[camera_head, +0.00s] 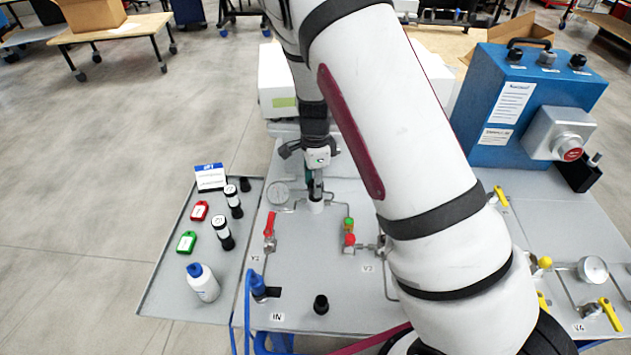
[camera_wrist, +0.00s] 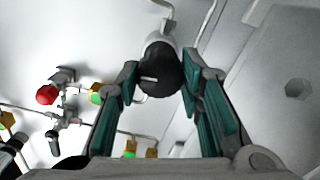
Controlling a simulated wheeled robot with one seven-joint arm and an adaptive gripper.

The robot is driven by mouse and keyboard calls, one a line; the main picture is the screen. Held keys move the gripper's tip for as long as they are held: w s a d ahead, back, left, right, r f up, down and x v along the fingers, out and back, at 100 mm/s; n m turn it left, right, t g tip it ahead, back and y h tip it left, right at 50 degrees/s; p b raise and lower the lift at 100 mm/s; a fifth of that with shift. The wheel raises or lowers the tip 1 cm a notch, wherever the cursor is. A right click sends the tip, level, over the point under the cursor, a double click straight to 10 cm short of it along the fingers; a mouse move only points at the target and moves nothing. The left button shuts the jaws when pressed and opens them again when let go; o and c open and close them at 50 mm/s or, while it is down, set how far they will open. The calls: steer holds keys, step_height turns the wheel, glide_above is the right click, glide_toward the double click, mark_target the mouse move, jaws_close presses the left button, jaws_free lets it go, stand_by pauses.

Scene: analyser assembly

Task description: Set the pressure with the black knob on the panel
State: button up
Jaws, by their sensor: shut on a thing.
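The black knob (camera_wrist: 158,72) sits on a pale round body on the grey panel (camera_head: 330,287). It has a short white mark on its face in the wrist view. My gripper (camera_wrist: 160,80) has its two teal-padded fingers closed on either side of the knob. In the head view my gripper (camera_head: 316,188) points down at the back of the panel, above the pale regulator body (camera_head: 316,207). The knob itself is mostly hidden by the fingers there. A round pressure gauge (camera_head: 279,193) stands just left of it; its reading is too small to tell.
A red-handled valve (camera_head: 269,228) and a red-and-green fitting (camera_head: 349,232) are close by on the panel. A side tray (camera_head: 162,290) at left holds a bottle (camera_head: 203,283), tags and small cylinders. A blue box (camera_head: 530,95) stands at right.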

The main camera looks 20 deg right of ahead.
stand_by(0.3)
steer(key=o, duration=1.2)
steer(key=shift+c, duration=0.2)
step_height(320, 180, up, 12)
